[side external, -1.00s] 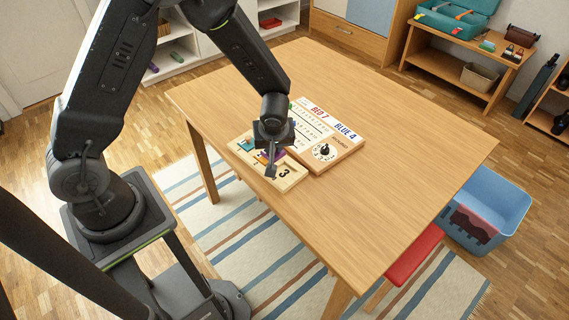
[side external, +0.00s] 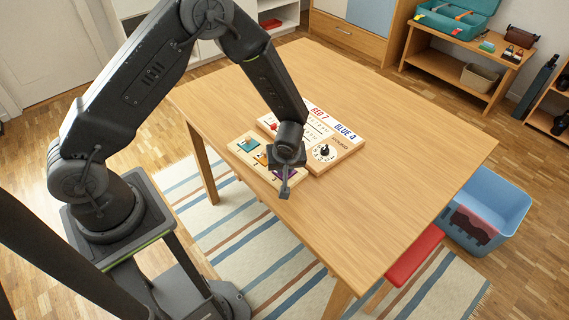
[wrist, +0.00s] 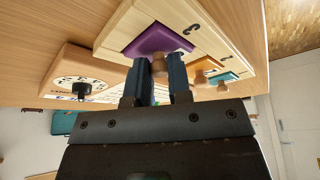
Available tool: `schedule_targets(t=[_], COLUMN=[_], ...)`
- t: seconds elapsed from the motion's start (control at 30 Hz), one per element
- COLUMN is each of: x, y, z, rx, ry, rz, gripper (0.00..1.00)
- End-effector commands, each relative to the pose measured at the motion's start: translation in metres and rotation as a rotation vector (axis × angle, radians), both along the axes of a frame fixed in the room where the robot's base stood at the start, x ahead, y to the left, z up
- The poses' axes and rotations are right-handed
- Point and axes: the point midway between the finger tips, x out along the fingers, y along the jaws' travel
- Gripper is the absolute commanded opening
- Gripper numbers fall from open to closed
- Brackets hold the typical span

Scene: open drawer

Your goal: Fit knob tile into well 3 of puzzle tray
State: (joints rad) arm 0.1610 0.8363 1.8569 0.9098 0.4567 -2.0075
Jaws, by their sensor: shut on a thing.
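The knob tile is purple with a round wooden knob; it shows in the wrist view (wrist: 150,41) at the well beside the printed 3. My gripper is shut on its knob, with one dark finger on each side, in the wrist view (wrist: 161,74). In the side view my gripper (side external: 286,188) points down over the near right end of the pale wooden puzzle tray (wrist: 207,24). The tile looks lined up with well 3, but I cannot tell whether it is seated. An orange tile (side external: 261,159) and a teal tile (side external: 248,145) sit in the other wells.
A wooden board (side external: 345,151) with a dial and red and blue lettering lies right behind the tray, close to my gripper. The table (side external: 400,160) is bare to the right. A blue bin (side external: 490,205) stands on the floor beyond it.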

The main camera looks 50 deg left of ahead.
Motion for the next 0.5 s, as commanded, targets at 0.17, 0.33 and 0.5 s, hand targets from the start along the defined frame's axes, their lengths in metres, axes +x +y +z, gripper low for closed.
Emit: schedule_targets(t=[0.17, 0.33, 0.5], x=[0.0000, 0.0000, 0.0000], y=[0.0000, 0.0000, 0.0000], z=[-0.0007, -0.0005, -0.0001], rx=[0.000, 0.000, 0.000], ry=[0.000, 0.000, 0.000], rz=[0.000, 0.000, 0.000], gripper=[0.33, 0.44, 0.44])
